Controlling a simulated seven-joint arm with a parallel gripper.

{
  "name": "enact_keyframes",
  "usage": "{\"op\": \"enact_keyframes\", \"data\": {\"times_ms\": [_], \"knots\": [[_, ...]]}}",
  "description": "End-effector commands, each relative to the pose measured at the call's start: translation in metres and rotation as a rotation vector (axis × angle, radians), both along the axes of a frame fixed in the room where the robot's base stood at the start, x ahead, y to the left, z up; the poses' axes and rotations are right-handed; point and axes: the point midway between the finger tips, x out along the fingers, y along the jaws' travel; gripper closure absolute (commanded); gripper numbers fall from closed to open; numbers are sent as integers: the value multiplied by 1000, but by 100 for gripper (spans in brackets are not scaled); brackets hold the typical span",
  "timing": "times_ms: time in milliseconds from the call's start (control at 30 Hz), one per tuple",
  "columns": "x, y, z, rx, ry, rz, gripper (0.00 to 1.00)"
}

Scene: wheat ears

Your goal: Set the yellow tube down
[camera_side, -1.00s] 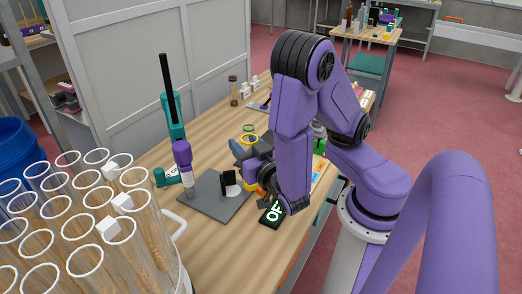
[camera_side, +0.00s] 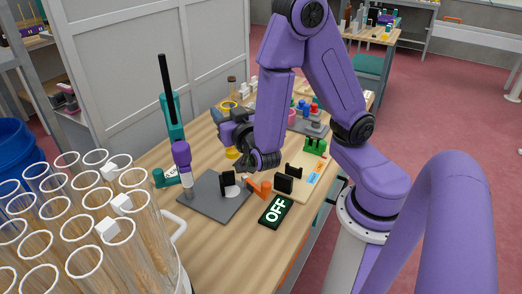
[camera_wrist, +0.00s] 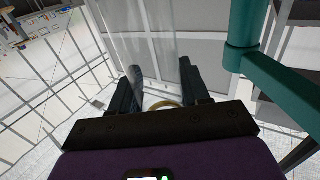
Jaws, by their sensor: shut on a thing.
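My gripper (camera_side: 232,134) is above the wooden table in the side view, just behind the grey plate, with its jaws pointing left. The tube's middle is hidden by my gripper. In the wrist view, the yellow rim (camera_wrist: 165,104) lies between the two dark fingers (camera_wrist: 160,85). I cannot tell whether the tube's bottom touches the table.
A grey plate (camera_side: 205,203) bears a black upright and a white disc. A purple-topped device (camera_side: 182,155) and teal stand (camera_side: 173,110) are at left. Clear tubes (camera_side: 130,250) fill the foreground.

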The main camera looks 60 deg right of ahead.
Motion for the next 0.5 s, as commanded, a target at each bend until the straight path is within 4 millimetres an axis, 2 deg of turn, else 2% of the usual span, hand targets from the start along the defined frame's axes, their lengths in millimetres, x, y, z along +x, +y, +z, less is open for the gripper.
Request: {"op": "enact_keyframes", "data": {"times_ms": [200,500], "knots": [[38,-40,0,0,0,-26,99],[74,-104,1,1,-1,-47,99]]}}
